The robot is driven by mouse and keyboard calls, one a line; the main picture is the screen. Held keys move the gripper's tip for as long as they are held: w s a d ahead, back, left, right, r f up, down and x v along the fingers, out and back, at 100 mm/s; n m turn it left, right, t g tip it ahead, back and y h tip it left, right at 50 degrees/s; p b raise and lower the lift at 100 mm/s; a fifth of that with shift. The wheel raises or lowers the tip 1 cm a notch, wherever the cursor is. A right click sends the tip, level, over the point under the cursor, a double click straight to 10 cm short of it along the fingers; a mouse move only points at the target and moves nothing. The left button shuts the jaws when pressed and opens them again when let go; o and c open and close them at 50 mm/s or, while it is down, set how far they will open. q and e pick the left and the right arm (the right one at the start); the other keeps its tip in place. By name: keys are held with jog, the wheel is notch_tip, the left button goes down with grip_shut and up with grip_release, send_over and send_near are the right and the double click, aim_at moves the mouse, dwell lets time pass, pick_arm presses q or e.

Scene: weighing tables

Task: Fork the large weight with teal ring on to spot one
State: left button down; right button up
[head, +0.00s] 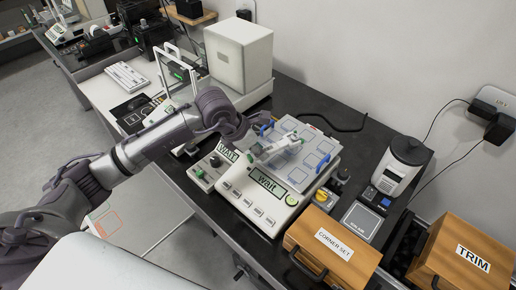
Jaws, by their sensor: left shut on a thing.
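My left gripper (252,140) reaches in from the left over the balance and is shut on a pale grey tool (277,147), perhaps the fork, which lies low over the pan. The weighing pan (311,174) is pale blue with several blue-outlined square spots; their numbers are too small to read. The balance (255,206) shows "wait" on its display. I cannot make out the large weight with the teal ring; my gripper and the tool hide part of the pan. Whether the tool touches the pan cannot be told. My right gripper is not in view.
A wooden box labelled "CORNER SET" (331,250) stands right of the balance, and a box labelled "TRIM" (466,256) farther right. A white and black device (401,165) stands behind them. A large white box (238,55) stands behind my arm. Bare black tabletop (312,98) lies behind the pan.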

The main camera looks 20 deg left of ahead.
pick_arm(q)
jog(key=shift+w+d+r+g+p, duration=0.1)
jog(key=shift+r+g+p, duration=0.1)
jog(key=shift+g+p, duration=0.15)
jog(key=shift+b, duration=0.55)
dwell(1.4)
jog(key=shift+s+a+b, duration=1.3)
jog(key=shift+s+a, duration=0.05)
jog(key=shift+s, duration=0.15)
dwell(4.2)
